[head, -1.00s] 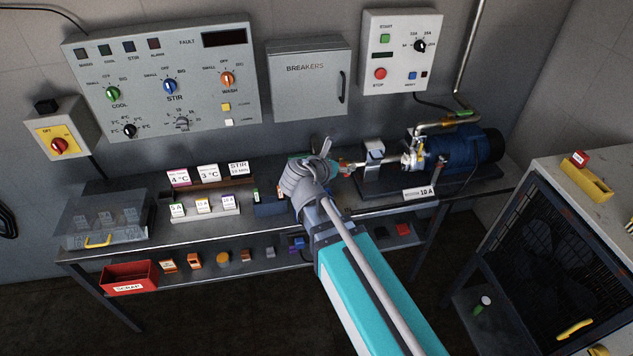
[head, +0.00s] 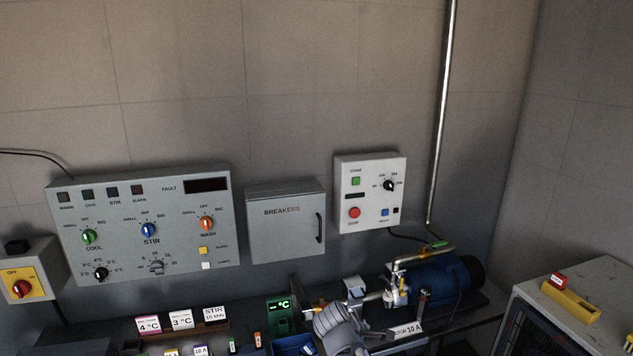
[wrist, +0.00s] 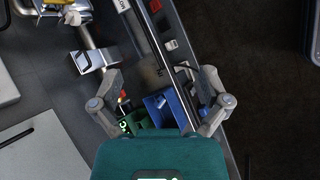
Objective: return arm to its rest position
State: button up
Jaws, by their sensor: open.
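My arm's grey wrist joint (head: 340,326) shows at the bottom of the head view, in front of the bench, and the rest of the arm is below the frame. In the wrist view my gripper (wrist: 160,72) has its two grey fingers spread wide apart, with nothing held between the tips. The fingers are above the bench, looking down on a blue bin (wrist: 162,106) and a green device with a lit °C display (wrist: 134,122). The green device also stands left of the wrist joint in the head view (head: 281,314).
The blue pump motor (head: 440,281) and its pipework are right of my wrist. The control panel (head: 130,215), breaker box (head: 283,245) and start/stop box (head: 370,170) hang on the wall. A cabinet (head: 530,275) carrying a yellow holder (head: 570,299) stands at right. The upper wall is clear.

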jog(key=s+d+f+m+g+y, duration=0.2)
jog(key=s+m+y, duration=0.1)
jog(key=m, duration=0.4)
jog(key=s+d+f+m+g+y, duration=0.1)
jog(key=s+d+m+g+y, duration=0.1)
jog(key=s+m, duration=0.2)
jog(key=m, duration=0.3)
jog(key=shift+s+d+f+m+g+y, duration=0.3)
jog(key=shift+s+d+f+m+y, duration=0.05)
jog(key=shift+s+f+m+y, duration=0.05)
dwell(0.4)
jog(key=c, duration=0.5)
jog(key=shift+a, duration=0.1)
jog(key=shift+c, duration=0.2)
